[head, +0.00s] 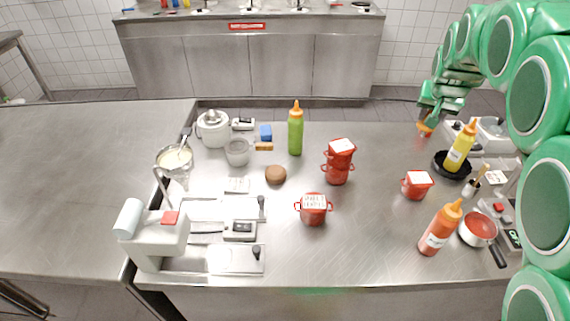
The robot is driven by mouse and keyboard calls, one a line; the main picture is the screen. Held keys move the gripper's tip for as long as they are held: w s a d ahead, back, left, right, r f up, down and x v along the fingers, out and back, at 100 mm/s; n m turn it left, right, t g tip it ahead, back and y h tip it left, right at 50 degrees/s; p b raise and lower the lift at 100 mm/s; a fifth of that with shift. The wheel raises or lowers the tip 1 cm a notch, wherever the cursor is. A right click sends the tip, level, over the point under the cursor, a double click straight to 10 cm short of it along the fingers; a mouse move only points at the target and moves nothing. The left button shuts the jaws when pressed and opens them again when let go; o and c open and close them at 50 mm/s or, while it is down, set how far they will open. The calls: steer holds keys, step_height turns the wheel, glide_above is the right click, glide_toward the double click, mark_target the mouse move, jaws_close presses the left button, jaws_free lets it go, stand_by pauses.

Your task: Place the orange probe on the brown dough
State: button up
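The brown dough (275,175) is a small round lump on the steel counter, near its middle. My gripper (427,115) is at the end of the green arm, over the back right of the counter. It appears shut on a small orange piece, which looks like the orange probe (425,128), sticking out below the fingers. The fingers are small and partly hidden here. The gripper is far to the right of and behind the dough.
A green bottle (296,131), stacked red pots (339,163) and a red pot (314,212) stand around the dough. A yellow bottle (459,149) in a black pan is near my gripper. A stand mixer (157,238) is at the left. The counter between dough and front edge is partly clear.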

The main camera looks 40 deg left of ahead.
steer(key=shift+s+a+r, duration=0.1)
steer(key=shift+a+r, duration=0.05)
steer(key=shift+r, duration=0.45)
steer(key=shift+s+a+r, duration=0.1)
steer(key=shift+a+r, duration=0.05)
steer(key=shift+r, duration=0.45)
steer(key=s+a+n, duration=0.1)
steer(key=s+a, duration=1)
steer(key=a, duration=0.4)
steer(key=n+y, duration=0.1)
glide_above(276, 169)
steer(key=shift+g, duration=0.3)
steer(key=shift+f, duration=7.15)
steer(key=shift+f, duration=0.15)
steer(key=o, duration=1.1)
steer(key=shift+c, duration=0.2)
